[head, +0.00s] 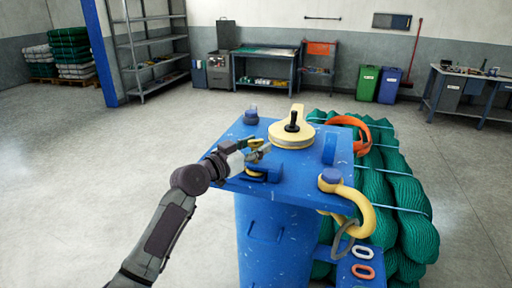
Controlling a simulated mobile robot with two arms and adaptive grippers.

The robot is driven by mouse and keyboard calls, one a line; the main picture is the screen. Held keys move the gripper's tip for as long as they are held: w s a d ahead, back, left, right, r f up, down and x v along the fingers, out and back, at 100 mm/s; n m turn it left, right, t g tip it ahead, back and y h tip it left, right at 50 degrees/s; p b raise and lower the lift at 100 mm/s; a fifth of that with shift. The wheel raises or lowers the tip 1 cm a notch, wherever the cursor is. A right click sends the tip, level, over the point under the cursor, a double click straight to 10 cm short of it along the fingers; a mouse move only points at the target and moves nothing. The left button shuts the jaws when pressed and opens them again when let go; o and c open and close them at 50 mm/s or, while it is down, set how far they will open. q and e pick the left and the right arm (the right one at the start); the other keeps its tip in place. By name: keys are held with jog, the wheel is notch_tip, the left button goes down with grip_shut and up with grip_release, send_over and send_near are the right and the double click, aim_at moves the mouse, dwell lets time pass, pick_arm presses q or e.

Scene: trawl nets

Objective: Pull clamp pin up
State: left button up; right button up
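A blue stand (283,170) fills the middle of the head view. A pale yellow disc with a black upright knob (292,122) sits on its top. Near the top's left front edge is a small blue block (264,173). My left gripper (260,152) reaches in from the left, just above this block. A small yellow piece (256,142) shows at its fingers; I cannot tell whether it is part of the clamp pin or whether the fingers hold it. The fingers are too small to read as open or shut. No part is clearly recognisable as the clamp pin. My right gripper is not in view.
A yellow shackle (353,205) hangs at the stand's right front corner. Bundled green nets (400,195) lie to the right, with an orange band (350,124) near the stand. A workbench (265,66) and shelves (150,50) stand far back. The floor at left is clear.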

pick_arm(q)
jog(key=shift+f, duration=0.1)
jog(key=shift+s+a, duration=0.15)
jog(key=shift+a, duration=0.1)
jog(key=v, duration=1.1)
jog(key=shift+s, duration=0.25)
